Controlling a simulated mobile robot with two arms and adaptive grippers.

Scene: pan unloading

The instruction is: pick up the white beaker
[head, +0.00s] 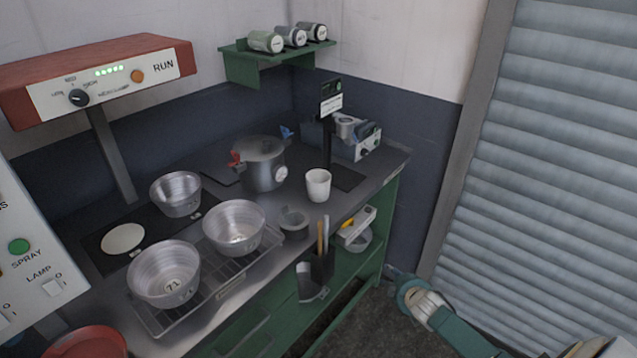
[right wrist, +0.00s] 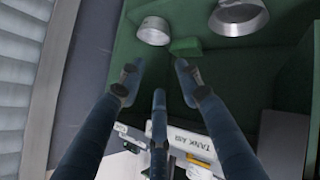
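The white beaker (head: 318,187) stands upright on the grey worktop, right of the lidded pot and near the front edge. It looks free of any gripper. My right gripper (head: 397,278) is low at the right, beyond the end of the green bench and apart from the beaker. In the right wrist view its blue fingers (right wrist: 157,78) are spread with nothing between them. I cannot make out the beaker in that view. My left gripper is not in view.
A lidded pot (head: 262,165) and a small grey cup (head: 294,222) flank the beaker. A dark post with a sign (head: 331,95) stands behind it. Metal pans (head: 165,275) sit on a wire rack at left. A shutter (head: 550,150) fills the right.

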